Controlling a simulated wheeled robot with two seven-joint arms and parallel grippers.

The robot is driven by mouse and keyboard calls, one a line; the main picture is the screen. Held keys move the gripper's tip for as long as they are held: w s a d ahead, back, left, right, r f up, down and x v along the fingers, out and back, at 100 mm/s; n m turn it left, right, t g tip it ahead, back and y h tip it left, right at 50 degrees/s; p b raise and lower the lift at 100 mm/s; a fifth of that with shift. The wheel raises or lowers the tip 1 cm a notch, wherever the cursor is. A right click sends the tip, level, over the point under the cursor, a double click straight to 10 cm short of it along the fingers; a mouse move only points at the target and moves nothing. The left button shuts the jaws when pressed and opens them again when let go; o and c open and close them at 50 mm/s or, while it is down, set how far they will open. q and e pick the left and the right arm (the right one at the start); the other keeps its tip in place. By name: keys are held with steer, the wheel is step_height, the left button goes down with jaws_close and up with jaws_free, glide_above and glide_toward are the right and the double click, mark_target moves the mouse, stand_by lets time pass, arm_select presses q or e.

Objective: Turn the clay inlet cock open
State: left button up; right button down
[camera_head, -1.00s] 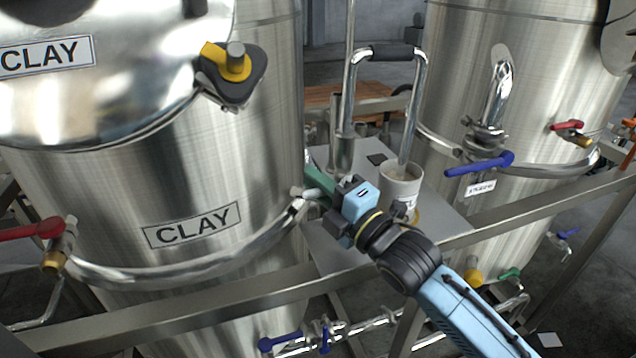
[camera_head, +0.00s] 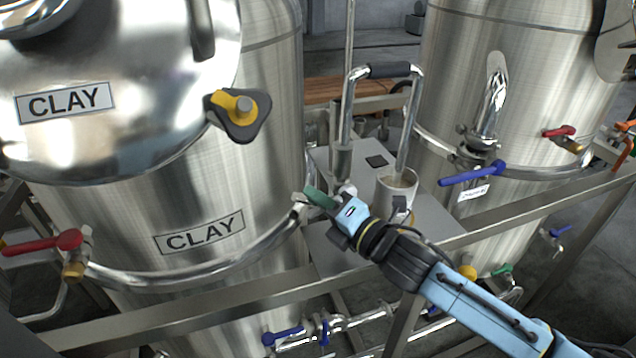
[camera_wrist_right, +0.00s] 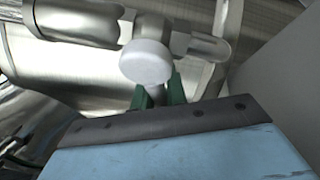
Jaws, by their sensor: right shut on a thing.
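The clay inlet cock (camera_head: 301,199) appears at the right end of the curved pipe around the left tank, which is labelled CLAY (camera_head: 200,233). In the right wrist view the cock shows as a pale round cap (camera_wrist_right: 147,62) on a metal pipe fitting. My right gripper (camera_head: 316,197) has green fingers and a light blue body. It is at the cock, and in the wrist view its fingers (camera_wrist_right: 160,93) close on a short grey stem below the cap. The fingers hide part of the stem. My left gripper is not in view.
A steel rail (camera_head: 180,317) runs across the front below my right arm. A red-handled valve (camera_head: 70,240) is at far left, a blue-handled one (camera_head: 474,174) on the right tank.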

steer(key=shift+d+f+n+g+h+p, duration=0.25)
steer(key=shift+f+n+g+h+p, duration=0.15)
steer(key=shift+n+p, duration=0.85)
steer(key=shift+f+p, duration=0.15)
steer(key=shift+p, duration=0.15)
steer(key=c, duration=1.4)
jaws_free()
steer(key=b+v, duration=0.1)
steer(key=v, duration=1.2)
steer(key=shift+s+d, duration=0.1)
